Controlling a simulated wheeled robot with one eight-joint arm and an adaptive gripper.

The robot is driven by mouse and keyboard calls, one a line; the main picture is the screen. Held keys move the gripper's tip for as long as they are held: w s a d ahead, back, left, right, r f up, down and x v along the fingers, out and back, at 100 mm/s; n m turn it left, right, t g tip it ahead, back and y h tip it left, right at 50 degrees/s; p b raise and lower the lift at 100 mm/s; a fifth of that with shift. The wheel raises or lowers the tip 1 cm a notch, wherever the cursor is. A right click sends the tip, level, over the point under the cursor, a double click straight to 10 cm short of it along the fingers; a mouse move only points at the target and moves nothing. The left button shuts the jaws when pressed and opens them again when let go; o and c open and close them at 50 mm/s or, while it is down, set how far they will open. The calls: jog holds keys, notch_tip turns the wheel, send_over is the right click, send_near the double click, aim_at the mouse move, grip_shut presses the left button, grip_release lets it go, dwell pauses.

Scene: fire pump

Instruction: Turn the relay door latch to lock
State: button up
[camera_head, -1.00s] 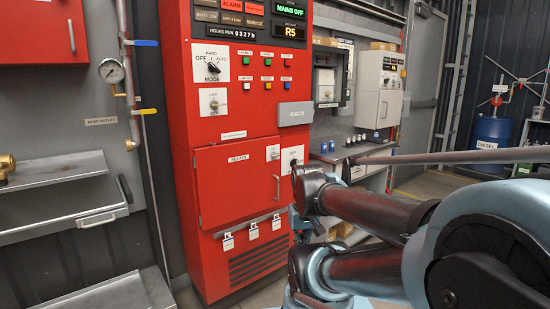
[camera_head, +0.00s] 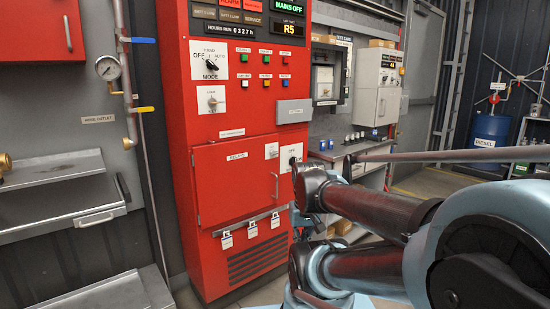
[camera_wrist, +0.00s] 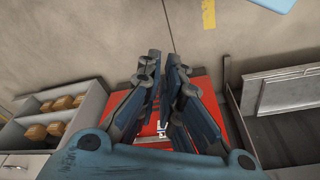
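The closed red relay door (camera_head: 232,182) is on the lower front of the red cabinet in the head view. A slim upright latch or handle (camera_head: 276,186) is at its right edge; its exact setting is too small to tell. My gripper is hidden behind my arm in the head view. In the wrist view my gripper (camera_wrist: 166,92) shows two blue fingers with a narrow gap between them and nothing visibly held. Red surface shows behind the fingers, with a small white item (camera_wrist: 163,128) that I cannot identify.
The cabinet's upper panel carries a mode knob (camera_head: 210,66) and a key switch (camera_head: 211,100). A grey box (camera_head: 294,111) juts out above the door's right side. White tags (camera_head: 252,230) hang below the door. Grey shelving (camera_head: 60,170) stands to the left.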

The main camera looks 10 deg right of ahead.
jog(key=o, duration=0.4)
jog(key=shift+s+a+r, duration=0.15)
jog(key=shift+s+r, duration=0.15)
jog(key=o, duration=0.4)
jog(key=w+a+r+m+y, duration=0.1)
jog(key=w+m, duration=0.1)
jog(key=w, duration=0.2)
jog(key=w+a+r+m+t+y, duration=0.1)
jog(key=w+a+m+y, duration=0.1)
jog(key=w+m, duration=0.1)
jog(key=w+a+r+m+y, duration=0.1)
jog(key=w+a+r+m, duration=0.1)
jog(key=w, duration=0.2)
jog(key=shift+w+a+t, duration=0.25)
jog(key=shift+w+t, duration=0.1)
jog(key=shift+t, duration=0.05)
jog(key=shift+o, duration=0.2)
jog(key=m+t+y, duration=0.5)
jog(key=m+t, duration=0.7)
jog(key=m, duration=1.1)
send_near(276, 154)
jog(key=x, duration=0.9)
jog(key=shift+w+a+r, duration=0.1)
jog(key=shift+w+a, duration=0.05)
jog(key=shift+a, duration=0.05)
jog(key=c, duration=1.1)
